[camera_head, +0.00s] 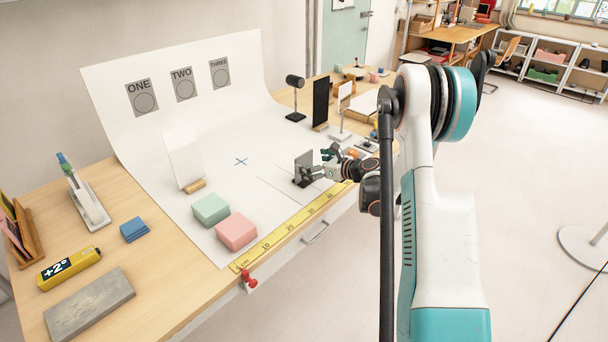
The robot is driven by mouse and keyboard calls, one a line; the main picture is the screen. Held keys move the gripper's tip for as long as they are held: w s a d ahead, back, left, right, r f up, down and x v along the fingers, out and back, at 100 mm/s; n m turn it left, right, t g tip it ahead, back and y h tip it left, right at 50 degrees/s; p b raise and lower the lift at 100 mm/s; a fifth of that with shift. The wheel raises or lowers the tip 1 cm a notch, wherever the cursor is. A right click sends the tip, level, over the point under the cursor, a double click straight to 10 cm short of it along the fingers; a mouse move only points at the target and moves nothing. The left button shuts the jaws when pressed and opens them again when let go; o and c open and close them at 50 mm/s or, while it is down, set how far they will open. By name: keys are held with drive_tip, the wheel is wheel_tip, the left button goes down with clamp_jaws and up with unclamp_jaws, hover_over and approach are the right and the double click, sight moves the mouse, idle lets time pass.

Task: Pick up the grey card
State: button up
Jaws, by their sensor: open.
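A small dark grey card (303,161) stands upright on the white sheet, near the yellow ruler at the front edge. My gripper (310,173) reaches in from the right and is right at the card's lower right side. Its jaws are open. The fingers overlap the card's lower part in this view, so I cannot tell whether they touch it or sit around it. The foot of the card is partly hidden by the fingers.
A green block (210,209) and a pink block (237,232) lie left of the card. A white panel (185,162) stands behind them. A tall black panel (321,101) and a small lamp (295,95) stand farther back. The sheet's middle (235,175) is clear.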

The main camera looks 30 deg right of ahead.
sight(305, 161)
drive_tip(key=b+x, duration=0.1)
drive_tip(key=x, duration=0.3)
drive_tip(key=shift+w+f, duration=0.1)
drive_tip(key=shift+f, duration=0.05)
drive_tip(key=c, duration=1.3)
